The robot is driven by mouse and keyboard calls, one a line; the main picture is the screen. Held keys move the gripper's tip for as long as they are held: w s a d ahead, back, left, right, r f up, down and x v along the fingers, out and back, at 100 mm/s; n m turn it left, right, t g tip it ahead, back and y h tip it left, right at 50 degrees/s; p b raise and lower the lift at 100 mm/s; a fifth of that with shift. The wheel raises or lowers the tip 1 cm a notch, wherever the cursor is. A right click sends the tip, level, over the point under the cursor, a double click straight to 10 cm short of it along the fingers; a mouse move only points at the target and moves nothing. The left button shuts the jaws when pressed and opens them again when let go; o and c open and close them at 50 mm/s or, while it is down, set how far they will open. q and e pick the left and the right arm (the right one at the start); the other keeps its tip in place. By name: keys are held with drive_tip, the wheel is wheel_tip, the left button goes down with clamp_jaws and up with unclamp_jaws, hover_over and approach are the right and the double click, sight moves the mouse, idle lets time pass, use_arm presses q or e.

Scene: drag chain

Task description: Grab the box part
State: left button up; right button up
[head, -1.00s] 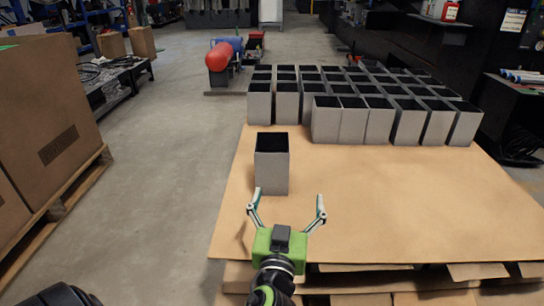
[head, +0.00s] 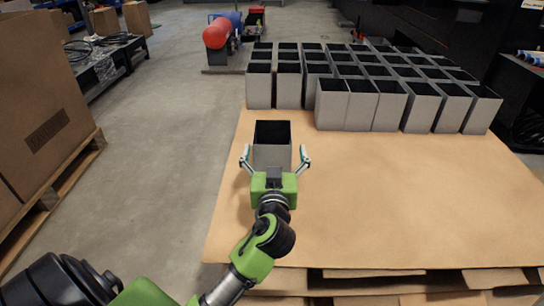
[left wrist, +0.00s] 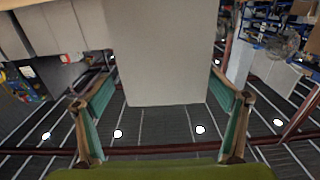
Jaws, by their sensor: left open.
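A single grey box part (head: 272,133), open at the top with a dark inside, stands upright on the brown board (head: 390,210), apart from the others. My left gripper (head: 274,156) is open, with one finger on each side of the lower near part of this box. In the left wrist view, the box's plain grey face (left wrist: 160,55) fills the upper middle between the two spread green fingers (left wrist: 160,120). I see gaps between the fingers and the box there. The gripper body hides the box's lower edge in the head view. My right gripper is not in view.
Several similar grey boxes (head: 375,105) stand in close rows at the back of the board. The board's near right area is bare. A large cardboard box (head: 45,100) on a pallet stands at the left across a floor gap.

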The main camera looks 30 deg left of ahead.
sight(273, 130)
use_arm(q)
drive_tip(key=x, duration=0.1)
drive_tip(key=b+x, duration=0.1)
drive_tip(key=x, duration=0.3)
drive_tip(key=shift+a+f+b, duration=0.35)
drive_tip(key=shift+f, duration=0.05)
drive_tip(key=shift+r, duration=0.1)
drive_tip(key=c, duration=1.6)
